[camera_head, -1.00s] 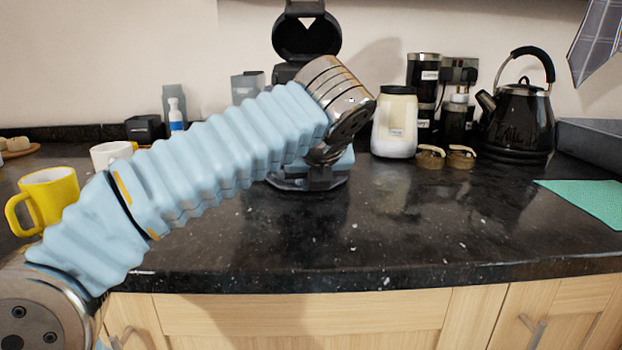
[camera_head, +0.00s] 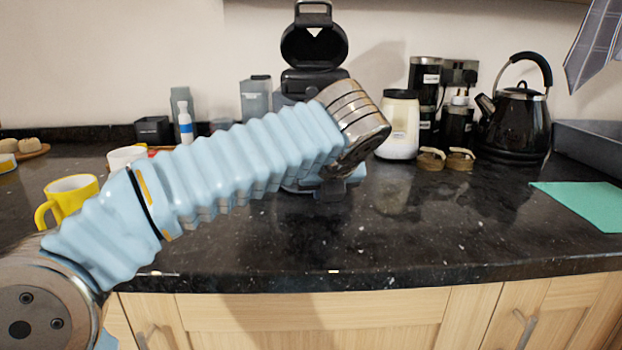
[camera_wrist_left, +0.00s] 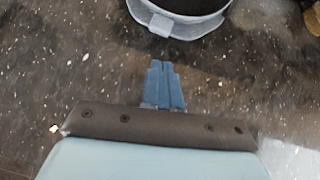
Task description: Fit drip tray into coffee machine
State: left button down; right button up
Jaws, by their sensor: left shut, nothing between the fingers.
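The coffee machine (camera_head: 314,48) stands at the back middle of the counter in the head view, its black lid raised. My left arm hides much of its body and base. In the left wrist view, a round grey rim (camera_wrist_left: 183,26) with a dark inside and a small front tab shows at the top edge. It looks like the drip tray or the machine's base; I cannot tell which. My left gripper (camera_wrist_left: 163,68) is shut and empty, its blue fingers pointing at the rim with a gap of bare counter between. My right gripper is not in view.
A cream jar (camera_head: 399,125), black canisters (camera_head: 424,80), two small brown jars (camera_head: 460,159) and a black kettle (camera_head: 515,120) stand right of the machine. A yellow mug (camera_head: 72,192) and white cup (camera_head: 126,157) are left. The front right counter is clear, beside a green cloth (camera_head: 585,203).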

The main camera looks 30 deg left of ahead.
pick_arm(q)
jog(key=shift+v, duration=1.05)
jog(key=shift+d+r, duration=0.15)
jog(key=shift+r, duration=0.05)
jog(key=v, duration=0.7)
jog(key=shift+s, duration=0.25)
jog(key=shift+d+r, duration=0.1)
